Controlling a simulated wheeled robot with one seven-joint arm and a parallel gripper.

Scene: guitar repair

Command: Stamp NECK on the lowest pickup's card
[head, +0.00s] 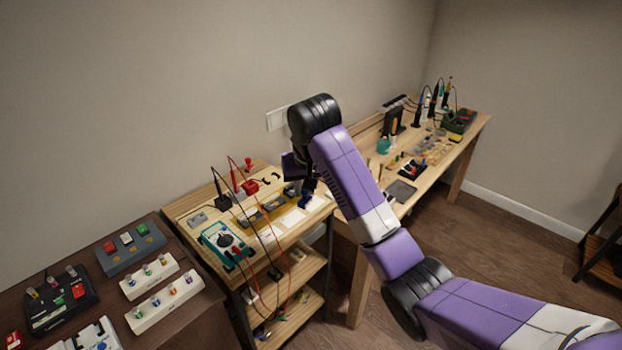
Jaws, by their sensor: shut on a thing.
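My gripper (310,184) hangs over the right part of the small wooden bench, partly hidden by my arm. It is shut on a small dark blue thing, probably a stamp (304,200), just above the cards. White cards lie along the bench's front: one at left (267,237), one in the middle (292,217) and one at right (316,203). Behind them is a row of grey pickups: left (250,218), middle (273,207) and right (290,190). The cards' print is too small to read. I cannot tell whether the stamp touches a card.
A teal multimeter (224,243) with red and black leads stands left of the cards; its leads hang over the bench's front edge. Red and black probes stand behind. A dark table (190,319) with pedals is at left. A longer workbench (427,182) with tools is at right.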

